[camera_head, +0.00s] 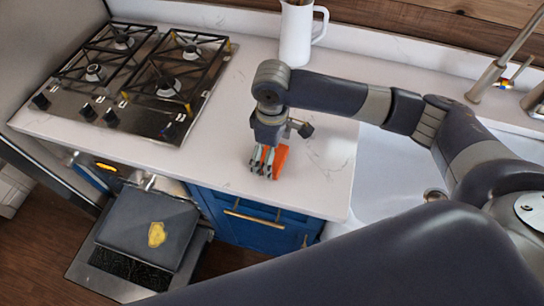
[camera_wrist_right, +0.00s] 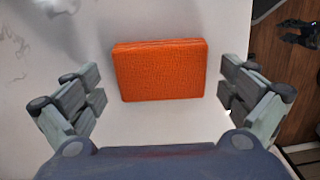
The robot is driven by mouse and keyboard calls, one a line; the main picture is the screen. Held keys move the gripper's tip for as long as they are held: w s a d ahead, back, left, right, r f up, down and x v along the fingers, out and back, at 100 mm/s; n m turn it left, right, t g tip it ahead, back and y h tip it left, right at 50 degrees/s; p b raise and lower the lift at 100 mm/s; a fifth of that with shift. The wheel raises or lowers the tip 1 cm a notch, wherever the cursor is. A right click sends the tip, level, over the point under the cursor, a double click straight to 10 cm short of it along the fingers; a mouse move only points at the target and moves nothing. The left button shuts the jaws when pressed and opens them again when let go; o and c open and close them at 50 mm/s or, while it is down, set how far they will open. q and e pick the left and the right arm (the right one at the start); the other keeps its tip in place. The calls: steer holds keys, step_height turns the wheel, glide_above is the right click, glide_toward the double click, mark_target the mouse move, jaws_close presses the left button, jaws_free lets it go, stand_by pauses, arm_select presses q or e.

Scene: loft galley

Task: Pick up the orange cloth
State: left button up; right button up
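The orange cloth (camera_head: 281,160) lies folded on the white counter near its front edge. In the right wrist view it shows as a flat orange rectangle (camera_wrist_right: 160,70) midway between the fingers. My right gripper (camera_head: 265,166) points down over the cloth and hides part of it in the head view. In the right wrist view my right gripper (camera_wrist_right: 160,95) is open, with a gap between each finger and the cloth.
A gas hob (camera_head: 135,75) is on the counter to the left. A white pitcher (camera_head: 296,35) stands at the back. A sink (camera_head: 385,175) is to the right. Below, an open oven door (camera_head: 90,270) sticks out beside blue drawers (camera_head: 245,222). The counter around the cloth is clear.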

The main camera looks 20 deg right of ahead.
steer(key=shift+s, duration=0.1)
steer(key=c, duration=0.5)
steer(key=shift+c, duration=0.2)
steer(key=shift+r, duration=0.1)
steer(key=shift+r, duration=0.4)
step_height(320, 180, up, 2)
steer(key=shift+r+b, duration=0.2)
steer(key=shift+b, duration=0.5)
steer(key=s+a+r+b, duration=0.1)
steer(key=s+a+b, duration=0.1)
steer(key=s, duration=1.3)
steer(key=shift+s+a+r, duration=0.3)
steer(key=shift+s+r, duration=0.05)
steer(key=shift+s, duration=0.05)
